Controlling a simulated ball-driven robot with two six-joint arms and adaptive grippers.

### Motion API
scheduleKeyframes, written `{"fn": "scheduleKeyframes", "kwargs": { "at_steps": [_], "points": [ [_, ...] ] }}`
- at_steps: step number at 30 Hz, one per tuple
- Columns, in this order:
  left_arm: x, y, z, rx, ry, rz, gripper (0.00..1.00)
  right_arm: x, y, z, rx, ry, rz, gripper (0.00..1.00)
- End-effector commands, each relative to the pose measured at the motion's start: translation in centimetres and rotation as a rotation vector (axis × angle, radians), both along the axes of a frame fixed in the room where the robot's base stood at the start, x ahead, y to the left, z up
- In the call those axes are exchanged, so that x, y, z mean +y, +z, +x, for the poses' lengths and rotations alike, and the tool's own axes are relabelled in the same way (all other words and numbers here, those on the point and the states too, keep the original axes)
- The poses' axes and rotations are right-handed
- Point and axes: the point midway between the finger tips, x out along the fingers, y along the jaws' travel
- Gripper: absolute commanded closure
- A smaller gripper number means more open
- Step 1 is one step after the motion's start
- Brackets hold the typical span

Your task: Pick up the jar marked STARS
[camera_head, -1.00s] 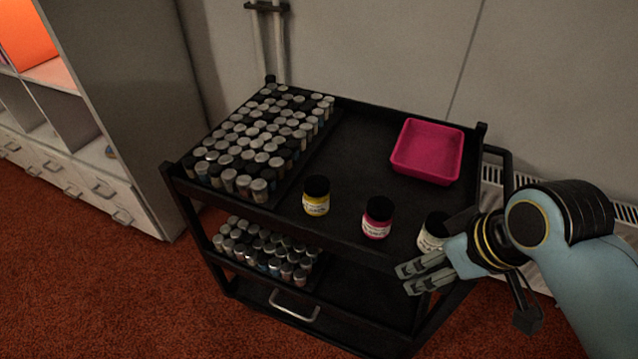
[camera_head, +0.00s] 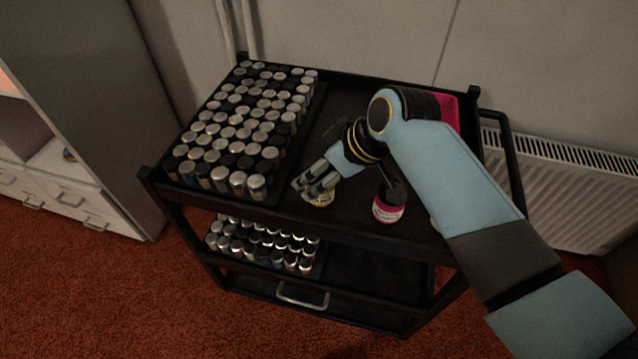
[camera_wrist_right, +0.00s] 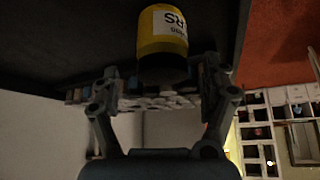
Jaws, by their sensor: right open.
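A yellow jar (camera_head: 323,200) with a black lid and white label stands near the front edge of the trolley's top, mostly hidden by my right gripper (camera_head: 312,185). In the right wrist view the yellow jar (camera_wrist_right: 162,35) appears upside down; its label shows letters that look like "RS", with the rest out of sight. There my right gripper (camera_wrist_right: 162,78) is open, with one finger on either side of the jar's dark lid. I cannot tell whether they touch it. My left gripper is in no view.
A pink-red jar (camera_head: 388,208) stands to the right, close to my forearm. A pink tray (camera_head: 449,108) is mostly behind my arm. Many grey- and black-capped bottles (camera_head: 235,130) fill the left of the black trolley (camera_head: 340,233). A radiator (camera_head: 560,185) is at right.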

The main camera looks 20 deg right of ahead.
Motion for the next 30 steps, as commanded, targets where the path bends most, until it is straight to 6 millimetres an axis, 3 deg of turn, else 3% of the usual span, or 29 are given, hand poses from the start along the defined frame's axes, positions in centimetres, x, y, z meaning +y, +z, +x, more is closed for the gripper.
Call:
{"fn": "scheduleKeyframes", "kwargs": {
  "at_steps": [9, 18, 30],
  "points": [
    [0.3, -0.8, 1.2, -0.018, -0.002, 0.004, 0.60, 1.5, -4.0, 1.7, 0.003, 0.000, 0.001, 0.20],
    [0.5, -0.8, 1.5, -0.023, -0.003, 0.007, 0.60, 1.6, -4.3, 2.0, 0.001, -0.001, 0.000, 0.22],
    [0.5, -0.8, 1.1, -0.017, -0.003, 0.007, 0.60, 1.6, -4.3, 1.9, 0.001, -0.001, 0.000, 0.74]
  ]
}}
